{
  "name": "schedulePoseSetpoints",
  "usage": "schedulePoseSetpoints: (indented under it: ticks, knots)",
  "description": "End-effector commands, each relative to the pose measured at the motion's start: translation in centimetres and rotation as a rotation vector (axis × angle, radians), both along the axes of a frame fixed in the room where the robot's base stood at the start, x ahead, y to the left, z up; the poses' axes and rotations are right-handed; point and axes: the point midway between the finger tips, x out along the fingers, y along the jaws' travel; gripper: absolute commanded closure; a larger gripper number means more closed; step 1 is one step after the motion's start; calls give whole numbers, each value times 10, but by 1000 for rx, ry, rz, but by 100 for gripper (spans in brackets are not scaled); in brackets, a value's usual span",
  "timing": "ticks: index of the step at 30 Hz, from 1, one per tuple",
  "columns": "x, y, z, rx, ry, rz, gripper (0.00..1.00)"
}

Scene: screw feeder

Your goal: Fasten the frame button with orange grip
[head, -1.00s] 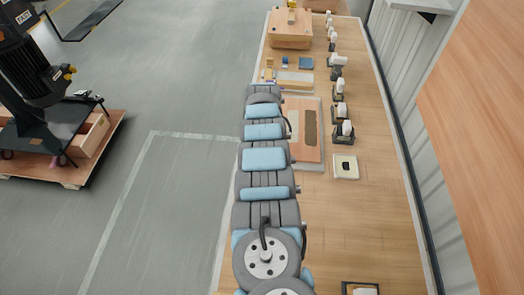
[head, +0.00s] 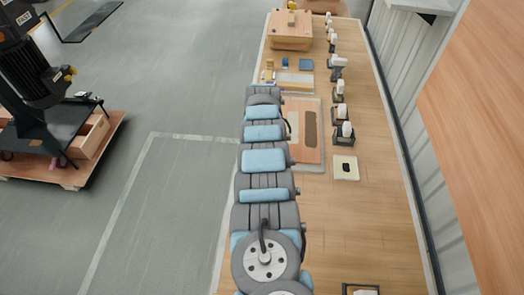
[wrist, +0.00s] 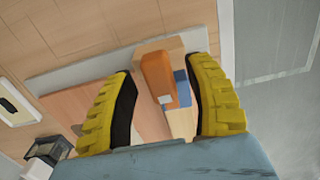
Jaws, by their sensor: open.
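In the wrist view, an orange grip (wrist: 157,76) shows between the two yellow-padded fingers of my gripper (wrist: 161,68). The fingers are open and stand apart on either side of the grip, with visible gaps. I cannot tell how far beyond the fingertips the grip lies. The grip is beside a light wooden block (wrist: 181,43) and a blue piece (wrist: 183,90). The frame button's fastening is not clear in these views. In the head view my arm hides my gripper and the orange grip.
The long wooden table (head: 375,220) carries a wooden board with a brown strip (head: 310,128), a pale tray (head: 341,175) with a dark item, and a wooden box (head: 290,38) at the far end. Several small devices line the right side. The near right tabletop is mostly clear.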

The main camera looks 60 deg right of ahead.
Motion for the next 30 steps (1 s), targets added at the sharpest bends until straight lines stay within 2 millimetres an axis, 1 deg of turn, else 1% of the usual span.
schedulePoseSetpoints:
  ticks: [5,8,15,21,25,30]
  knots:
    - [2,0,11,-3,-1,2,47]
    - [2,0,25,-3,-2,1,47]
    - [2,-1,71,-4,-4,1,47]
    - [2,-1,102,-4,-3,1,47]
    - [1,0,114,-1,-1,0,47]
    - [0,0,119,1,-1,0,47]
